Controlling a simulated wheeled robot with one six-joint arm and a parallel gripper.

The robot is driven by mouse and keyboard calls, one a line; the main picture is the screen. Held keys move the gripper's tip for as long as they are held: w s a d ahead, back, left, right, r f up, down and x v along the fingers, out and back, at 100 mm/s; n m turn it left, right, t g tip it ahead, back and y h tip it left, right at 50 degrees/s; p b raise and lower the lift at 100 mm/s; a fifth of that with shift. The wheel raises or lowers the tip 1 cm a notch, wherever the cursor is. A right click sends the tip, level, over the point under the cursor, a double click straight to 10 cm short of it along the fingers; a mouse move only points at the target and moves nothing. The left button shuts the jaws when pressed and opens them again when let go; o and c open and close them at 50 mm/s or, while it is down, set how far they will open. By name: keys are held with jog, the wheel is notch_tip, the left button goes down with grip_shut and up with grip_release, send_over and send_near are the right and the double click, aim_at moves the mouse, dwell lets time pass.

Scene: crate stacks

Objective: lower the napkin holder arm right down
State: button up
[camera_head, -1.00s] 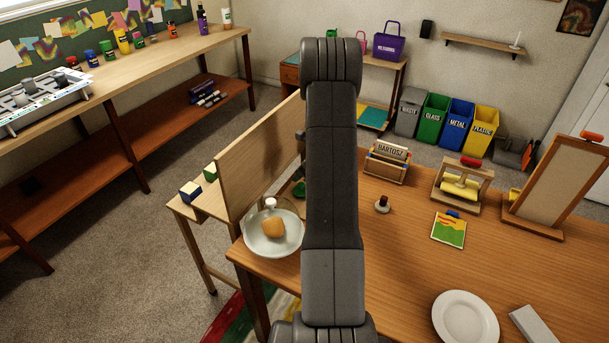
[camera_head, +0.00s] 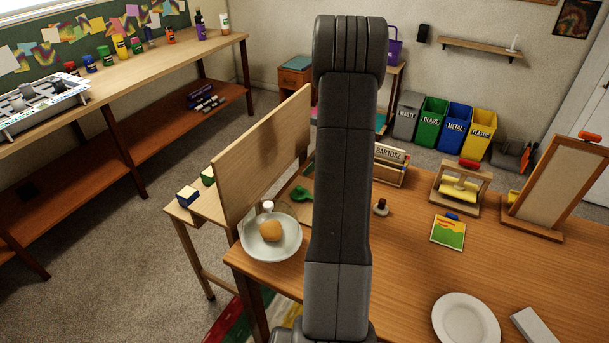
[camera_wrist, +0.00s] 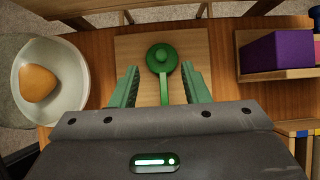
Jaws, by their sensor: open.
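A green part with a round disc, a small knob on top and a narrow bar (camera_wrist: 162,62) lies over a square wooden board (camera_wrist: 128,48) in the wrist view; I take it for the napkin holder's arm. It also shows in the head view as a green piece (camera_head: 302,194) left of my arm. I cannot tell how high it stands above the board. My gripper (camera_wrist: 160,72) is open, its green fingers on either side of the bar with gaps showing. In the head view my gripper is hidden behind my arm.
A plate (camera_head: 251,251) with a bun stands left of the board, near a wooden panel (camera_head: 262,150). A wooden tray (camera_wrist: 246,75) with a purple block is on the right in the wrist view. The BARTOSZ box (camera_head: 391,176) and a roller stand (camera_head: 463,207) stand farther right.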

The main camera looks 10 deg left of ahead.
aim_at(299, 187)
jog(key=shift+v, duration=2.3)
jog(key=p+x, duration=0.1)
jog(key=x, duration=1.2)
jog(key=shift+a+f, duration=0.25)
jog(key=shift+f, duration=0.1)
jog(key=shift+d+r+p, duration=0.2)
jog(key=shift+r+p, duration=0.35)
jog(key=shift+s+d+r, duration=0.15)
jog(key=shift+d+r, duration=0.25)
jog(key=shift+r, duration=0.05)
jog(key=shift+f, duration=0.1)
